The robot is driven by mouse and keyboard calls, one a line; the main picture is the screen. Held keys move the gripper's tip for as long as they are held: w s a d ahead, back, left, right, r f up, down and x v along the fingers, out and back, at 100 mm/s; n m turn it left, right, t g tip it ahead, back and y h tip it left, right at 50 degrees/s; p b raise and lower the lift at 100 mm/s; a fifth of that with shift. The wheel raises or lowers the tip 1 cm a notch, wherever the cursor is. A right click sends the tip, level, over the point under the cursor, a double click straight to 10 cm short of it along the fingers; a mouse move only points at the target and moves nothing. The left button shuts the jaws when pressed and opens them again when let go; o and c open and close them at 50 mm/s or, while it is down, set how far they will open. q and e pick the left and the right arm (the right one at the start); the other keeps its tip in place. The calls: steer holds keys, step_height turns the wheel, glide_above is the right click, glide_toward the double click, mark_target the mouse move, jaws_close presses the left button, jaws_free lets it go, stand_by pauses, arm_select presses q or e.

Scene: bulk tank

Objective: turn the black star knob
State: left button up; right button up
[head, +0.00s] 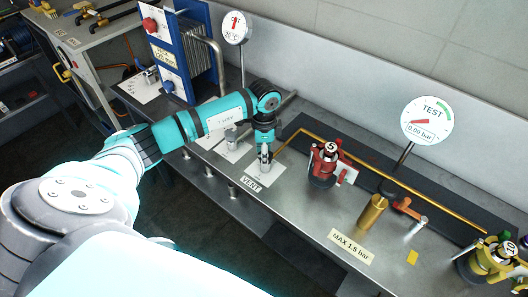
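I cannot make out a black star knob clearly in the head view. My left gripper (265,163) points down over the white plate (269,174) behind the VENT label (251,184). The fingers look close together, but they are too small to tell whether they are open, shut or holding something. Whatever is directly under them is hidden by the gripper. My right gripper is not in view.
A red valve (325,157) stands right of my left gripper. Farther right are a brass cylinder (372,212), a TEST gauge (427,121) and a yellow valve (487,263). A blue plate unit (182,55) stands behind my arm. The bench front (300,215) is clear.

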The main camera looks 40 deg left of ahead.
arm_select(q)
steer(key=shift+w+r, duration=0.1)
steer(key=o, duration=1.2)
steer(key=shift+c, duration=0.2)
step_height(320, 180, up, 12)
